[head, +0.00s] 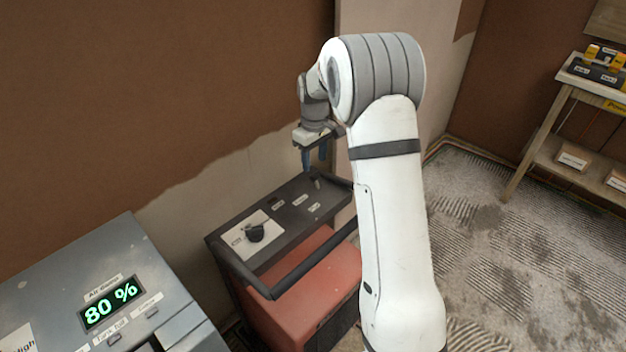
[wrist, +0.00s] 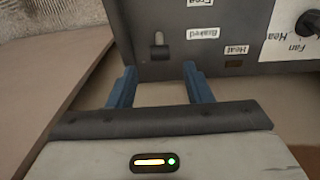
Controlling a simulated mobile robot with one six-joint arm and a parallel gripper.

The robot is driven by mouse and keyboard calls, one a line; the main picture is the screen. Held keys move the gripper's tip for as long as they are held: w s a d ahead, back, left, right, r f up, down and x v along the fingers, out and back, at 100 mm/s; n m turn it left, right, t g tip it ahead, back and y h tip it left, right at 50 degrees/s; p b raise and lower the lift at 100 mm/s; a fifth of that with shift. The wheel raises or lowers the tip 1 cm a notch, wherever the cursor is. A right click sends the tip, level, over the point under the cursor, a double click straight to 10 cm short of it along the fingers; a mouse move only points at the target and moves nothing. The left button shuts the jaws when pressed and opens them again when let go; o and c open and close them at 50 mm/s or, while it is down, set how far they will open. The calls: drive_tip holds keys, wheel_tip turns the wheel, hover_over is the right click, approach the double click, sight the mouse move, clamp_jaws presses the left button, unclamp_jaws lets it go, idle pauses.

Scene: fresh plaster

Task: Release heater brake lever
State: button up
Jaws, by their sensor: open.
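The heater (head: 315,280) is a red cart with a dark top panel (head: 292,222) and a dark push bar. A small grey brake lever (head: 316,184) stands at the panel's far end; in the wrist view the lever (wrist: 159,40) is beside the "Braked" label (wrist: 201,33), with the "Free" label (wrist: 200,3) farther up. My gripper (head: 315,160) is above that end of the panel, blue fingers pointing down. In the wrist view my gripper (wrist: 159,68) is open and empty; the lever lies ahead of the gap between the fingertips, apart from them.
A black knob (head: 255,233) on a white plate shares the panel; a "Heat" label (wrist: 236,49) is near the lever. A grey box with an "80 %" display (head: 111,302) stands at left. The wall (head: 180,100) rises close behind. A wooden shelf (head: 545,125) is at right.

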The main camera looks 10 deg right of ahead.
sight(314, 174)
wheel_tip(314, 174, down, 8)
drive_tip(key=shift+r, duration=0.2)
drive_tip(key=shift+c, duration=0.5)
drive_tip(key=c, duration=0.9)
